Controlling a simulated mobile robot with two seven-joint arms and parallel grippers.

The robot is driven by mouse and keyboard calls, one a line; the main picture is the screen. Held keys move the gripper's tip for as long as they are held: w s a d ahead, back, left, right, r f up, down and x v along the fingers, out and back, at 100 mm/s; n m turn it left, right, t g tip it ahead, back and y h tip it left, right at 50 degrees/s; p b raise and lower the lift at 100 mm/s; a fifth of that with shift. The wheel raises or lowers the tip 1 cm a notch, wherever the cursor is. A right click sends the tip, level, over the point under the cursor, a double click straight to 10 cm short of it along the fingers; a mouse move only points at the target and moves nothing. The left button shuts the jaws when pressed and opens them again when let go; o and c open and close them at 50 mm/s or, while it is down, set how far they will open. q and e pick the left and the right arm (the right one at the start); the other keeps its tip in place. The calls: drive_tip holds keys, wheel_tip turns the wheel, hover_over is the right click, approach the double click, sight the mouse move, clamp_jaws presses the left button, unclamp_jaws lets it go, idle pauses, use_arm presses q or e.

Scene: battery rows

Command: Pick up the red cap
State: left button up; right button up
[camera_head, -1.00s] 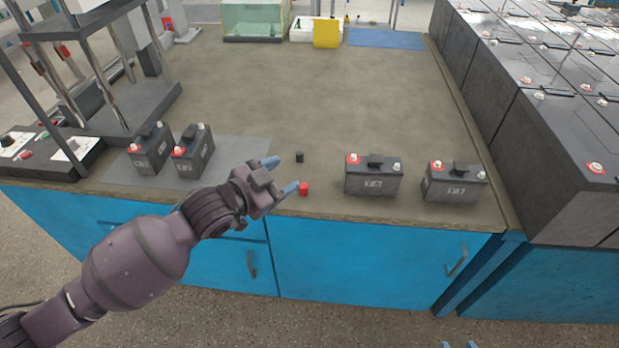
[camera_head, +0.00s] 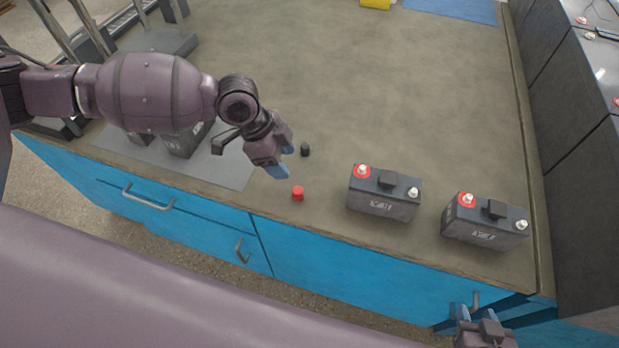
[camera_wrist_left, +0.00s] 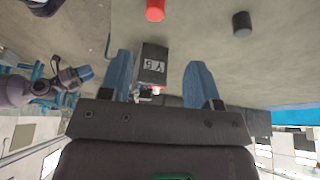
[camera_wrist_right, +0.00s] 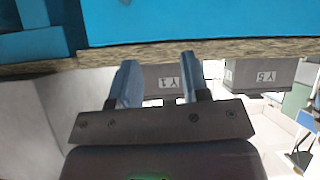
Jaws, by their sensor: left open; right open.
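The red cap (camera_head: 297,193) stands on the worktop near its front edge, left of the two right-hand batteries. It also shows at the top of the left wrist view (camera_wrist_left: 155,10). My left gripper (camera_head: 285,174) is open and empty, close above and behind the red cap, not around it. In the left wrist view its two blue fingers (camera_wrist_left: 163,84) are apart, with the cap beyond them. My right gripper (camera_head: 478,318) is at the bottom right, beyond the front edge of the table. The right wrist view shows its fingers (camera_wrist_right: 158,80) open and empty.
A black cap (camera_head: 305,149) stands behind the red cap. Two batteries, one nearer (camera_head: 384,192) and one further right (camera_head: 486,221), stand on the worktop (camera_head: 400,90). Another battery (camera_head: 187,140) is partly hidden behind my left arm. The middle of the worktop is clear.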

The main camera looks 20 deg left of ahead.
use_arm(q)
hover_over(297, 190)
drive_tip(key=a, duration=0.2)
drive_tip(key=f, duration=0.2)
drive_tip(key=f+b, duration=0.1)
drive_tip(key=f, duration=0.1)
drive_tip(key=shift+d+f, duration=0.2)
drive_tip(key=shift+f, duration=0.15)
drive_tip(key=shift+d+f, duration=0.1)
drive_tip(key=shift+f, duration=0.3)
drive_tip(key=shift+d+f, duration=0.1)
drive_tip(key=shift+f, duration=0.25)
drive_tip(key=x, duration=0.3)
drive_tip(key=shift+s+f+b, duration=0.15)
drive_tip(key=shift+f+b, duration=0.1)
drive_tip(key=shift+b, duration=0.1)
drive_tip(key=shift+f, duration=0.35)
use_arm(e)
drive_tip(key=shift+s+a+f, duration=0.15)
drive_tip(key=shift+s+f, duration=0.65)
drive_tip(key=shift+f, duration=0.15)
